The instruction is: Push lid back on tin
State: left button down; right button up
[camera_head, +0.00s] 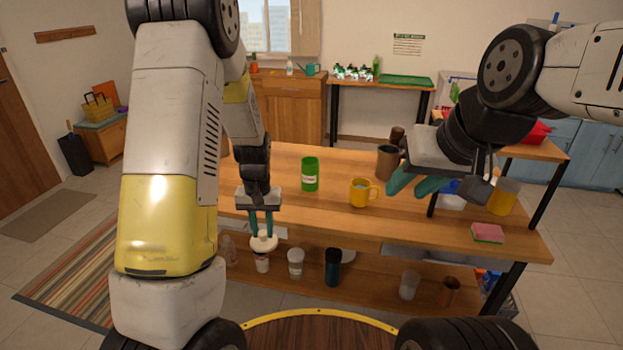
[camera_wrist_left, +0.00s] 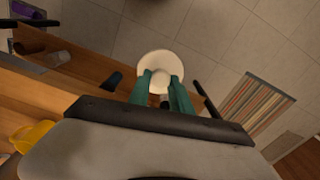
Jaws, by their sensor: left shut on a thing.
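My left gripper (camera_head: 262,224) points down at the front edge of the wooden table. It is shut on a round cream-white lid (camera_head: 264,243), gripped at its middle. The lid also shows between the teal fingertips in the left wrist view (camera_wrist_left: 160,62). A green tin (camera_head: 310,174) with a pale label stands upright on the table, to the right of and behind the left gripper; whether it is the lid's tin I cannot tell. My right gripper (camera_head: 415,183) hangs over the right part of the table with its teal fingers apart and nothing visible between them.
A yellow mug (camera_head: 362,192) and a brown cup (camera_head: 387,162) stand on the table. A pink sponge (camera_head: 487,232) lies at its right end. A lower shelf (camera_head: 315,285) holds several cups and jars. The table front between the grippers is clear.

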aim_at(310, 175)
jog(key=z, duration=1.5)
jog(key=j, duration=3.3)
